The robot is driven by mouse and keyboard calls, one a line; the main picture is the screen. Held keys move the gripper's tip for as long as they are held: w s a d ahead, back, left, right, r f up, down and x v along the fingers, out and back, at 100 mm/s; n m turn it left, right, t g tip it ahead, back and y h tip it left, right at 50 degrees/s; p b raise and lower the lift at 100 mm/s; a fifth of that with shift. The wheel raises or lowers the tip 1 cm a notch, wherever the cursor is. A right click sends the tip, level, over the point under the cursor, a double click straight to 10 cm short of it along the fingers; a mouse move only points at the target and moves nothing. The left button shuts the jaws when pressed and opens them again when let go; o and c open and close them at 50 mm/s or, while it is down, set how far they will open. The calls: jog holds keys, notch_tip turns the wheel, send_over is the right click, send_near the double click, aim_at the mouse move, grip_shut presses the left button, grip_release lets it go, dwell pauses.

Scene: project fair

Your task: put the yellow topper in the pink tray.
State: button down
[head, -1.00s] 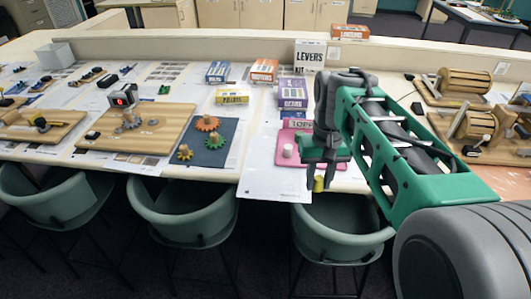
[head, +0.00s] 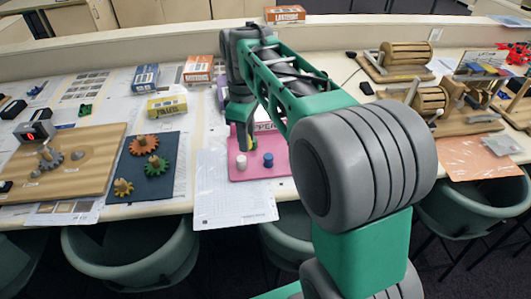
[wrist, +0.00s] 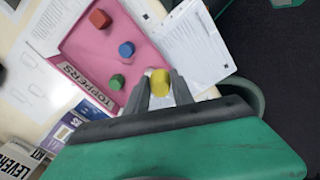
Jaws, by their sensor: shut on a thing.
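The yellow topper (wrist: 160,84) is between the fingertips of my gripper (wrist: 161,90) in the wrist view, and the gripper is shut on it.
White paper (head: 232,205) lies left of and in front of the tray. A blue mat with gears (head: 170,180) is further left, and a yellow box (head: 167,105) stands behind. Chairs (head: 130,255) line the table's front edge. Wooden drum models (head: 405,53) stand at the right.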

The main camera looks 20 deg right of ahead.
jog(key=w+n, duration=0.7)
jog(key=n, duration=0.5)
jog(key=n+p, duration=0.2)
jog(key=p, duration=0.1)
send_over(277, 145)
notch_tip(277, 145, down, 11)
jog(key=shift+r, duration=0.2)
notch_tip(277, 145, down, 3)
jog(key=shift+w+r, duration=0.1)
jog(key=c, duration=1.1)
grip_release()
